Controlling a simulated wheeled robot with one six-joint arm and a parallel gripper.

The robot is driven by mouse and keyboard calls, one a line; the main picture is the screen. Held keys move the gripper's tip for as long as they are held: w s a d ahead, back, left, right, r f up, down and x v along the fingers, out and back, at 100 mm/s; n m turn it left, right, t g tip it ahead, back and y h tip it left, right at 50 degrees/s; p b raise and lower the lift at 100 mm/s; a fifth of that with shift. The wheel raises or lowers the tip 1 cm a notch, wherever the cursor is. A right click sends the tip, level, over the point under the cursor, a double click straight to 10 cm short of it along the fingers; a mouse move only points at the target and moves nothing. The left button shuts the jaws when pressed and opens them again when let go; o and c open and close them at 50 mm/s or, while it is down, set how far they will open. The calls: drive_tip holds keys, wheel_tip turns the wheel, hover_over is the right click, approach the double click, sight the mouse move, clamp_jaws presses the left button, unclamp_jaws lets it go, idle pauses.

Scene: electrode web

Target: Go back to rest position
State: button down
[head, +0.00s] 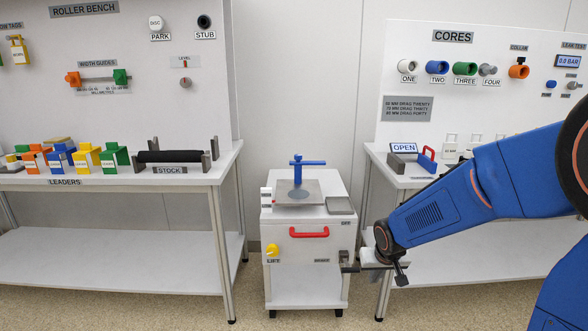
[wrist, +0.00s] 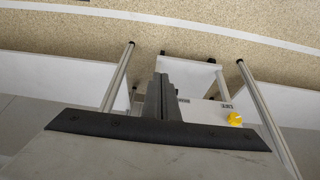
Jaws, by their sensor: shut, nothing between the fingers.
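My gripper (head: 348,268) is low at the front right of the white cart (head: 283,233), by its brake label. In the head view it is small and overlaps the cart's right edge. I cannot tell whether it touches the cart. In the wrist view its dark fingers (wrist: 161,98) are together with nothing between them. My blue arm reaches in from the right, in front of the right bench.
The cart stands between the roller bench (head: 120,176) and the cores bench (head: 401,181). It has a red handle (head: 309,232), a yellow lift knob (head: 272,250) and a blue T-handle (head: 298,171) on top. The yellow knob also shows in the wrist view (wrist: 235,119). Floor shows in front.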

drive_tip(key=s+d+r, duration=0.1)
drive_tip(key=s+r, duration=0.3)
drive_tip(key=s, duration=0.6)
drive_tip(key=s+d+r, duration=0.1)
drive_tip(key=s+r, duration=0.4)
drive_tip(key=s, duration=0.5)
drive_tip(key=s+d+r, duration=0.1)
drive_tip(key=s+r, duration=0.3)
drive_tip(key=s, duration=0.6)
drive_tip(key=shift+s+d+r, duration=0.2)
drive_tip(key=shift+d+r, duration=0.1)
drive_tip(key=shift+r, duration=0.05)
